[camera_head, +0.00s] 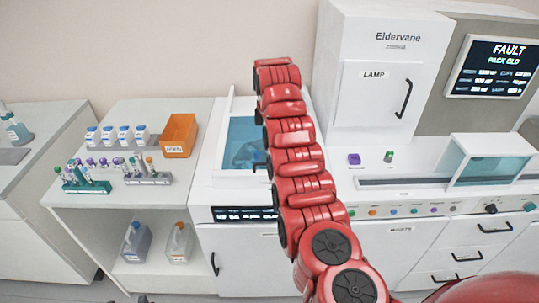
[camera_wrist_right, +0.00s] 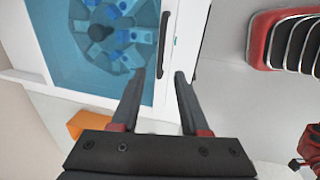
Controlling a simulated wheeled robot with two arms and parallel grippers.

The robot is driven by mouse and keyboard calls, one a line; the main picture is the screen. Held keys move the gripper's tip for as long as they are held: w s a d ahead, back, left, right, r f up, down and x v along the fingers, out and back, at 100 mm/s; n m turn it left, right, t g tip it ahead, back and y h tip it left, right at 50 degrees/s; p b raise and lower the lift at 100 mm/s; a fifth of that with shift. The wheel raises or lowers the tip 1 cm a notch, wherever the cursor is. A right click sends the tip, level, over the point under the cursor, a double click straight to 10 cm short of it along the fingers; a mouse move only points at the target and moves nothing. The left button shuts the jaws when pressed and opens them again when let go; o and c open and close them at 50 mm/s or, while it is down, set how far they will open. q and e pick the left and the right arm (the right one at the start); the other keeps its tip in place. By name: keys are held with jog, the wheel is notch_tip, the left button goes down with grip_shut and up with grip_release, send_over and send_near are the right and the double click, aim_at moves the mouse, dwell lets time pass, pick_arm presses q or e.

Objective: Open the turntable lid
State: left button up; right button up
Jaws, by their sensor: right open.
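The turntable lid is a blue see-through panel in a white frame (camera_wrist_right: 62,75); it also shows in the head view (camera_head: 240,132), partly hidden by my red right arm. It appears closed. Under it in the right wrist view is a round turntable (camera_wrist_right: 100,33) with several slots. A dark bar handle (camera_wrist_right: 163,45) runs along the lid's edge. My right gripper (camera_wrist_right: 160,75) is open and empty, its fingertips on either side of the handle's lower end in the picture; I cannot tell whether they touch it. In the head view my arm mostly hides this gripper. My left gripper is not in view.
An orange bin (camera_head: 180,134) stands left of the turntable machine, with bottles (camera_head: 123,134) and tube racks (camera_head: 86,180) on the same bench. To the right is a white lamp cabinet (camera_head: 375,75) and a screen reading FAULT (camera_head: 497,66).

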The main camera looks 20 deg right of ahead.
jog(key=f, duration=0.2)
jog(key=w+f+p, duration=0.1)
jog(key=f, duration=0.4)
jog(key=shift+w+d+f+p, duration=0.15)
jog(key=shift+d+p, duration=0.1)
jog(key=shift+p, duration=0.15)
jog(key=shift+f, duration=0.6)
jog(key=shift+w, duration=0.1)
grip_shut()
dwell(0.4)
